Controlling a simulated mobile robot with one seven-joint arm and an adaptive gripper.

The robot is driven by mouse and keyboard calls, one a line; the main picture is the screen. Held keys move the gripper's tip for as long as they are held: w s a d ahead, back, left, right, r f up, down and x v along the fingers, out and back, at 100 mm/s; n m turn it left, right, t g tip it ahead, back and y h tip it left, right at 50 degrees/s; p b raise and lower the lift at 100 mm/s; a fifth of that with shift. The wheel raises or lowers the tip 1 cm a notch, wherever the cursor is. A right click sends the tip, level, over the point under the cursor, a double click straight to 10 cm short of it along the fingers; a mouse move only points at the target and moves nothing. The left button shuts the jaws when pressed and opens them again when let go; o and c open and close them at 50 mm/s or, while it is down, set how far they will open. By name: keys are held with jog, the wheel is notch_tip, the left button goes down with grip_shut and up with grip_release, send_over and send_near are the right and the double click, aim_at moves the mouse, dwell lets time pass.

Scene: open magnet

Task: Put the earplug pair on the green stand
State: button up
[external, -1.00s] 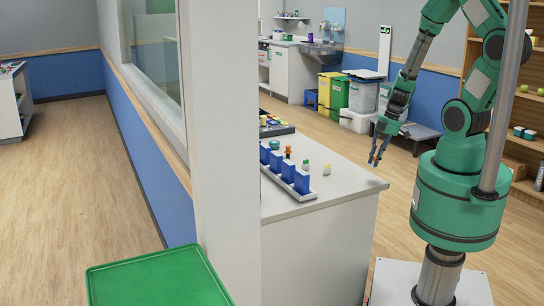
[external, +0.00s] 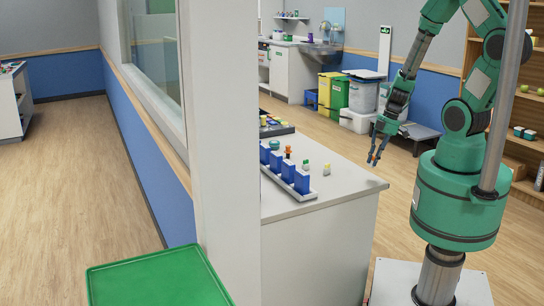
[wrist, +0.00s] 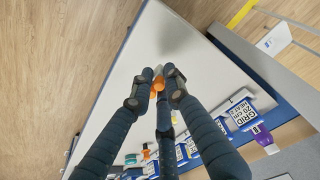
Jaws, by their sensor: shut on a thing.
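My gripper (wrist: 160,80) is shut on a small orange thing (wrist: 158,83), which looks like the earplug pair; the fingers hide part of it. In the external view my gripper (external: 376,155) hangs in the air near the right end of the white counter, fingers down, with a speck of orange at the tips. The green stand (external: 155,275) has a flat, bare top with a raised rim. It stands at the bottom left of the external view, on the other side of the white wall end from my arm.
The white counter (external: 335,182) carries a row of blue holders (external: 288,170) and several small coloured items. The white wall end (external: 225,150) stands between the counter and the green stand. A grey pole (external: 505,100) is beside my arm. Wooden floor (external: 60,180) is clear at left.

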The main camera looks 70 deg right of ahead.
jog(key=w+a+r+m+h+p, duration=0.1)
jog(key=w+a+r+m+p, duration=0.15)
jog(key=w+a, duration=0.6)
jog(key=w+a+r+m+p, duration=0.2)
jog(key=w+a+r+p, duration=0.15)
jog(key=w, duration=0.95)
jog(key=w+a+r+m+h+p, duration=0.15)
jog(key=w+a+p, duration=0.25)
jog(key=w+a, duration=0.5)
jog(key=s+a+r+n+y+p, duration=0.1)
jog(key=s+a+n+p, duration=0.15)
jog(key=a, duration=0.95)
jog(key=s+a+n+g+p, duration=0.1)
jog(key=a+n+p, duration=0.15)
jog(key=a, duration=0.85)
jog(key=s+a+r+n+y+p, duration=0.1)
jog(key=s+a+n, duration=0.15)
jog(key=a, duration=0.95)
jog(key=s+a+f+n+b, duration=0.1)
jog(key=a+f+n+b, duration=0.1)
jog(key=a, duration=0.6)
jog(key=s+a+f+n+g+b, duration=0.1)
jog(key=a+f+n+b, duration=0.2)
jog(key=a+n, duration=0.4)
jog(key=s+a+f+n+h+b, duration=0.1)
jog(key=a+n+b, duration=0.3)
jog(key=a, duration=0.5)
jog(key=shift+s+f+g, duration=0.15)
jog(key=shift+f+g, duration=0.15)
jog(key=shift+f, duration=0.45)
